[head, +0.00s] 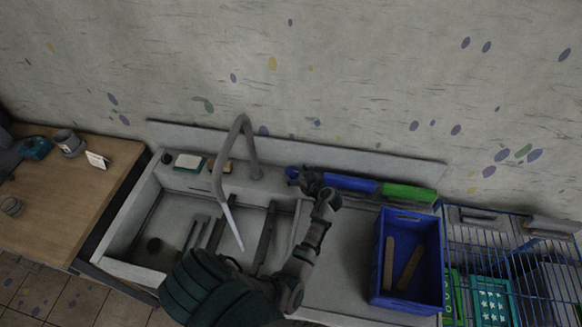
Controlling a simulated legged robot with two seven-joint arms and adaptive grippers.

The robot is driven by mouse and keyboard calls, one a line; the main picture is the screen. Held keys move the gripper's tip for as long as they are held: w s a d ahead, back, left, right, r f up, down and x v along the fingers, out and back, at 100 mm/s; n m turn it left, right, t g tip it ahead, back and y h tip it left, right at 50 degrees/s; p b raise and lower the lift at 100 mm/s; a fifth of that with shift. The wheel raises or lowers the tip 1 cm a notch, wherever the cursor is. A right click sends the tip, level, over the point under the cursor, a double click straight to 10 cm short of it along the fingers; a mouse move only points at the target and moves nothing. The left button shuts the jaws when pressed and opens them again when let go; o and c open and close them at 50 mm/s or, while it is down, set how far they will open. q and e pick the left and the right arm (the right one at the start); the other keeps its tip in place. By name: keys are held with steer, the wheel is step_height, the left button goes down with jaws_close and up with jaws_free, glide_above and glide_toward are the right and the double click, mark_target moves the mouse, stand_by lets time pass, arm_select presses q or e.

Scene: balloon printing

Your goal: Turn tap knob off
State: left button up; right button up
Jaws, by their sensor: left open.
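The grey tap (237,150) rises behind the sink (170,220) and bends over its basin. A pale stream of water (233,228) runs down from its spout. A small round blue piece (291,172), apparently the tap knob, sits on the back ledge to the right of the tap base. My left gripper (301,179) is open at the blue piece and partly covers it. I cannot tell whether the fingers touch it. My left arm reaches up across the right part of the sink. My right gripper is not in view.
Blue (348,183) and green (408,194) long items lie along the back ledge, right of the gripper. A blue crate (408,222) with wooden strips stands on the counter. A wire rack (520,245) is at far right, a wooden table (50,200) at left.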

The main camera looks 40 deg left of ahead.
mark_target(295, 174)
arm_select(q)
steer(key=shift+a+f, duration=0.1)
steer(key=shift+a, duration=0.35)
steer(key=a, duration=0.1)
steer(key=a+f, duration=0.1)
steer(key=shift+s+a, duration=0.1)
steer(key=shift+a, duration=0.2)
steer(key=c, duration=0.6)
steer(key=shift+d, duration=0.15)
steer(key=c, duration=0.5)
steer(key=shift+d, duration=0.2)
steer(key=shift+c, duration=0.4)
steer(key=shift+d+r, duration=0.15)
steer(key=shift+d, duration=0.2)
steer(key=shift+r, duration=0.1)
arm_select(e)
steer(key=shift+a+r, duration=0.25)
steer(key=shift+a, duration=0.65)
